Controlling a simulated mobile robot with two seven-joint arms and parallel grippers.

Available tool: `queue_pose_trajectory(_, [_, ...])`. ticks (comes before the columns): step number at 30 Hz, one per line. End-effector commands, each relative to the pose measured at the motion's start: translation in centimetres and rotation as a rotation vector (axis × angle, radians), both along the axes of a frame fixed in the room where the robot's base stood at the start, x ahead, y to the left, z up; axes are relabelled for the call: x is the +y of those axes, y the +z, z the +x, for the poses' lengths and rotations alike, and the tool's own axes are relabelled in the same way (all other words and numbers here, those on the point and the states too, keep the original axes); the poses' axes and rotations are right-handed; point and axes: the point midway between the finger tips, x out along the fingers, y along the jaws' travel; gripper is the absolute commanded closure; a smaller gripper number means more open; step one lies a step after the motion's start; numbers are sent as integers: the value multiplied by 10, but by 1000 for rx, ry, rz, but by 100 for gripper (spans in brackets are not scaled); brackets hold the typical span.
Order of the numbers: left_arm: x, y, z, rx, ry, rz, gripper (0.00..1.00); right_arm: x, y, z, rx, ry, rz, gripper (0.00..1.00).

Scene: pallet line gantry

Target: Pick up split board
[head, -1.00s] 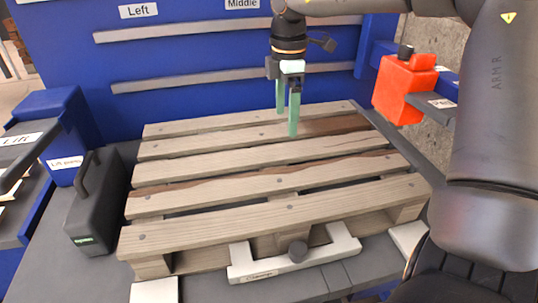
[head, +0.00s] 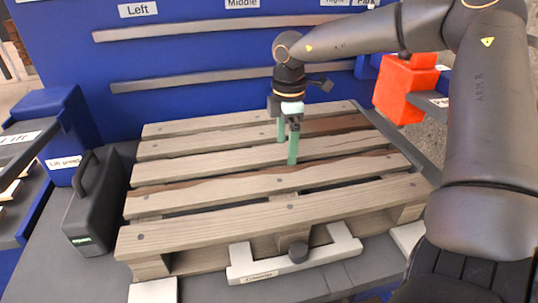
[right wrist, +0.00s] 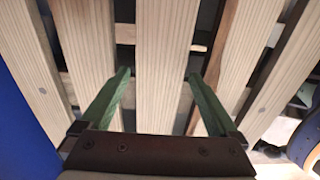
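The wooden pallet (head: 290,207) lies on the grey bench with its top boards side by side. The fourth board from the back (head: 215,190) has a dark, ragged split-looking line along its far edge; it also shows in the right wrist view (right wrist: 248,50). The second board has a dark right end, so I cannot tell for certain which is the split board. My right gripper (head: 287,152) is open and points down over the middle of the pallet. In the right wrist view its green fingers (right wrist: 160,76) are apart, either side of the third board (right wrist: 165,45), with nothing gripped. My left gripper is out of view.
A blue panel (head: 190,55) with grey rails stands behind the pallet. A dark case (head: 95,205) stands at its left, and an orange-red block (head: 405,88) at the back right.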

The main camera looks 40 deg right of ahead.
Motion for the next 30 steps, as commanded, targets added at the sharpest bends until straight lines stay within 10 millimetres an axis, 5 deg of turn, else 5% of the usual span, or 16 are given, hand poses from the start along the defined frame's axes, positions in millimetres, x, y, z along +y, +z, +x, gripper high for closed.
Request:
queue_pose_trajectory(24, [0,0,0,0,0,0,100,0,1,0,-1,0,0,98])
queue_pose_trajectory(30, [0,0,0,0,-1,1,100,0,2,1,-2,0,0,99])
